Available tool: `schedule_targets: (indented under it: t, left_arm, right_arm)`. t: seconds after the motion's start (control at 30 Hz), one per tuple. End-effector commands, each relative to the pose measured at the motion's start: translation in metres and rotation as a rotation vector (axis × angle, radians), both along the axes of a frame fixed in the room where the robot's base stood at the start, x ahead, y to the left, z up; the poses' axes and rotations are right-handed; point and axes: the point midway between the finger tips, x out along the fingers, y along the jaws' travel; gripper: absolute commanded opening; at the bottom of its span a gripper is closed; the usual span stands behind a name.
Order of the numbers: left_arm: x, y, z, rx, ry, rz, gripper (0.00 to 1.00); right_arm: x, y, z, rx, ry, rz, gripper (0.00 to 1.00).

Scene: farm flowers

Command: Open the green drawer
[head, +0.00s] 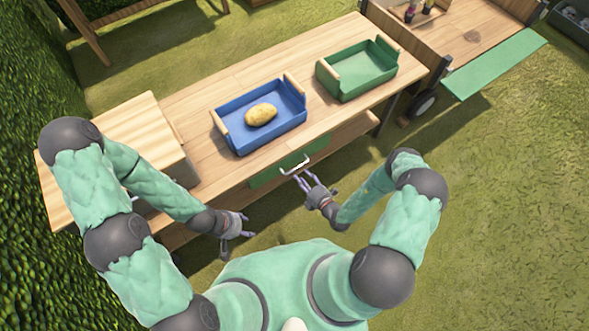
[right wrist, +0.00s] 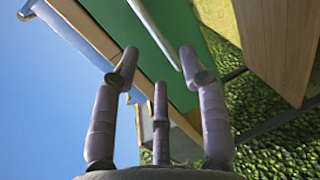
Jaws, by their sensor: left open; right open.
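The green drawer (head: 270,174) is set under the front edge of the wooden table and looks closed. Its pale bar handle (head: 295,164) sticks out at the front. My right gripper (head: 306,180) is open, just in front of and below the handle. My left gripper (head: 245,225) is open and empty, to the left of the drawer, in front of the table.
On the table (head: 200,165) stand a blue tray (head: 240,144) with a potato (head: 260,114) and a green tray (head: 345,94). A wooden box (head: 140,135) stands at the left end. A cart with a green ramp (head: 495,65) is at the right. Grass lies open at the lower right.

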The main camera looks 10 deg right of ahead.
Motion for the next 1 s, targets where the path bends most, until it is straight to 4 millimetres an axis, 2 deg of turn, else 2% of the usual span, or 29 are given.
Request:
schedule_targets:
  t: [0.2,0.4,0.8,0.83,0.97,1.0]
  left_arm:
    - [0.0,0.0,-0.01,0.0,0.0,0.0,0.54]
    - [0.0,0.0,-0.015,0.0,0.0,0.0,0.54]
    - [0.0,0.0,-0.016,0.0,0.0,0.0,0.54]
    - [0.0,0.0,-0.016,0.0,0.0,0.0,0.54]
    - [0.0,0.0,-0.016,0.0,0.0,0.0,0.54]
    - [0.0,0.0,-0.016,0.0,0.0,0.0,0.54]
  right_arm:
    - [0.034,0.014,-0.009,-0.001,-0.003,0.005,0.44]
    - [0.053,0.02,-0.013,-0.001,0.0,0.002,0.44]
    - [0.06,0.022,-0.013,0.0,0.0,0.001,0.44]
    - [0.06,0.022,-0.013,0.0,0.0,0.001,0.41]
    - [0.06,0.022,-0.013,0.0,0.0,0.001,0.04]
    - [0.06,0.022,-0.013,0.0,0.0,0.001,0.0]
